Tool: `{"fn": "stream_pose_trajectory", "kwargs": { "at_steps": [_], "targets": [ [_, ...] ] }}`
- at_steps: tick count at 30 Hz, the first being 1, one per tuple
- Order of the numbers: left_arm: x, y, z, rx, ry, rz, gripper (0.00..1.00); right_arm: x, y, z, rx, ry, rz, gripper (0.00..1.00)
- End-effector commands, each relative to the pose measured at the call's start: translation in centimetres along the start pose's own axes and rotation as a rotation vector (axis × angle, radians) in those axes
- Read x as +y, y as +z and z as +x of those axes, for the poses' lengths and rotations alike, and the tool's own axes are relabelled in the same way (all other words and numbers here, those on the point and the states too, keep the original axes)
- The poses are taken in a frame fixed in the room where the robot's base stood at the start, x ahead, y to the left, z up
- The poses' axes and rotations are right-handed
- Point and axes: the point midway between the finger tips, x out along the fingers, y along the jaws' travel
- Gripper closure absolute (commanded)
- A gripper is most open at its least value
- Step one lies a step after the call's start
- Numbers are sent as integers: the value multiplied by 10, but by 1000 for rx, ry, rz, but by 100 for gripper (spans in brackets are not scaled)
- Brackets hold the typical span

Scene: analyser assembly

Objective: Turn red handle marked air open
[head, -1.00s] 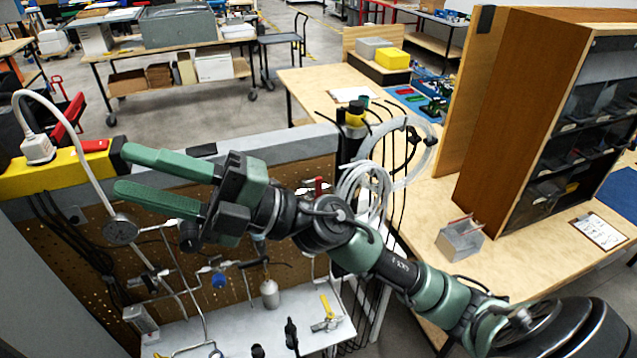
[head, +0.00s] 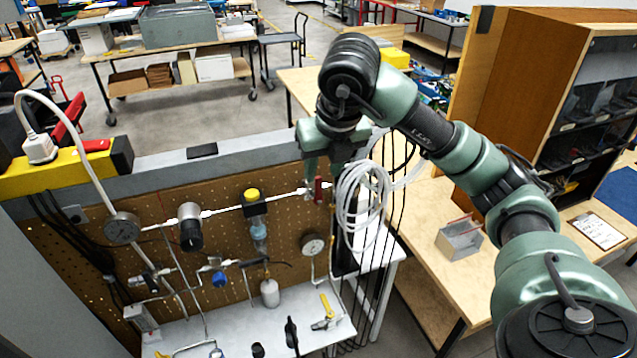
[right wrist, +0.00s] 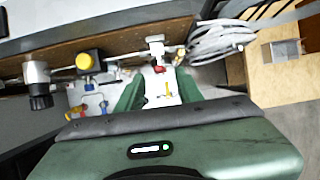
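The red handle (head: 318,188) sits at the right end of the pipe line on the pegboard. My right gripper (head: 322,176) points down at it, with its green fingers apart. In the right wrist view the red handle (right wrist: 158,69) shows between and just beyond the two fingertips of the right gripper (right wrist: 160,78). I cannot tell whether a finger touches it. Any "air open" marking is too small to read. My left gripper is not in view.
The pegboard (head: 170,215) carries gauges, a black knob (head: 190,228) and a yellow-capped unit (head: 252,197) left of the handle. Coiled white tubing (head: 362,195) hangs close on the right. A white shelf (head: 270,328) with a yellow-handled valve (head: 325,308) lies below.

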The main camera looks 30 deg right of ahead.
Motion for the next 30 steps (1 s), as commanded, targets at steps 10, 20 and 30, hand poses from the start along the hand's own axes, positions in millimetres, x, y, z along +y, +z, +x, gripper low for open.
{"fn": "stream_pose_trajectory", "kwargs": {
  "at_steps": [10, 20, 30],
  "targets": [
    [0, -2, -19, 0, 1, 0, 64, 1, 0, 50, 4, 3, -2, 64],
    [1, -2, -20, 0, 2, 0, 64, 2, -1, 61, 0, 5, -4, 64],
    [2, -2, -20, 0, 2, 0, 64, 2, -1, 61, 0, 5, -5, 100]
  ]
}}
